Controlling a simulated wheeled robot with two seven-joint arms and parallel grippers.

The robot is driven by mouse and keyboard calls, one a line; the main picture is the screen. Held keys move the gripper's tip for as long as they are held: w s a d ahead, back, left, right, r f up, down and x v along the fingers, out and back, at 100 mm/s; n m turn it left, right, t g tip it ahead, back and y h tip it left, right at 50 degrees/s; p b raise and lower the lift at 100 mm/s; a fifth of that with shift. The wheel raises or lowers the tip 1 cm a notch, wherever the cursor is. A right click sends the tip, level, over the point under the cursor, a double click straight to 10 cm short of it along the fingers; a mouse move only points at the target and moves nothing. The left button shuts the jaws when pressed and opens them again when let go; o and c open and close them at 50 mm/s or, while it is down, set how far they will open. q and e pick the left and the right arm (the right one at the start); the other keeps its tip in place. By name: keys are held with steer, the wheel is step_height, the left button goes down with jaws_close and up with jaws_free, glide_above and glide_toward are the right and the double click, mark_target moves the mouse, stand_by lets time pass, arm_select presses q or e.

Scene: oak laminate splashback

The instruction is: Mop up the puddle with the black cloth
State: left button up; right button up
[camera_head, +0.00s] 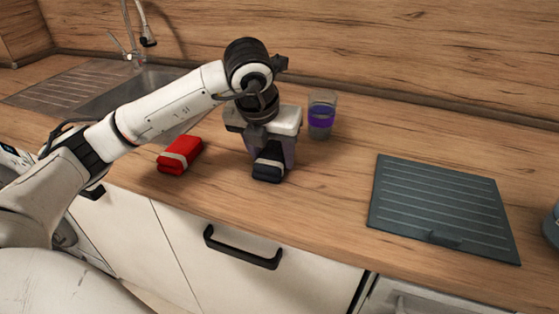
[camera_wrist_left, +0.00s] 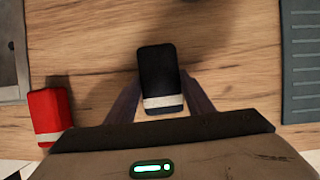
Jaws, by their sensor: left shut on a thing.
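The black cloth (camera_head: 267,171) is a folded bundle with a pale band, at the front middle of the wooden counter. My left gripper (camera_head: 270,155) is over it, pointing down, with its fingers shut on the cloth. The left wrist view shows the cloth (camera_wrist_left: 158,75) between the two fingers (camera_wrist_left: 160,100). I cannot tell whether the cloth rests on the counter or is just above it. I cannot make out a puddle in either view. My right gripper is not in view.
A red folded cloth (camera_head: 180,154) with a pale band lies left of the gripper. A glass (camera_head: 321,115) with a purple band stands behind it to the right. A dark ribbed board (camera_head: 440,205) lies at the right. A sink (camera_head: 140,92) is at the back left.

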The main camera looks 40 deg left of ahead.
arm_select(q)
step_height(320, 180, up, 3)
steer(key=shift+d+f+p, duration=0.1)
steer(key=shift+f+p, duration=0.05)
steer(key=shift+p, duration=0.15)
steer(key=shift+r, duration=0.3)
steer(key=shift+r+p, duration=0.8)
steer(key=shift+r, duration=0.05)
steer(key=shift+r+p, duration=0.55)
steer(key=shift+r, duration=0.3)
steer(key=shift+r+p, duration=0.4)
steer(key=shift+r, duration=0.3)
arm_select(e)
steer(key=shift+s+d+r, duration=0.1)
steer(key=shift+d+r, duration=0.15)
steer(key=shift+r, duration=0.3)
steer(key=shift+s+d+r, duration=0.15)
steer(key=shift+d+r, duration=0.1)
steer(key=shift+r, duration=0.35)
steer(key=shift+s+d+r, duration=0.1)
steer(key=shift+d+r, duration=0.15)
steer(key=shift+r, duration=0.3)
arm_select(q)
steer(key=shift+f, duration=0.1)
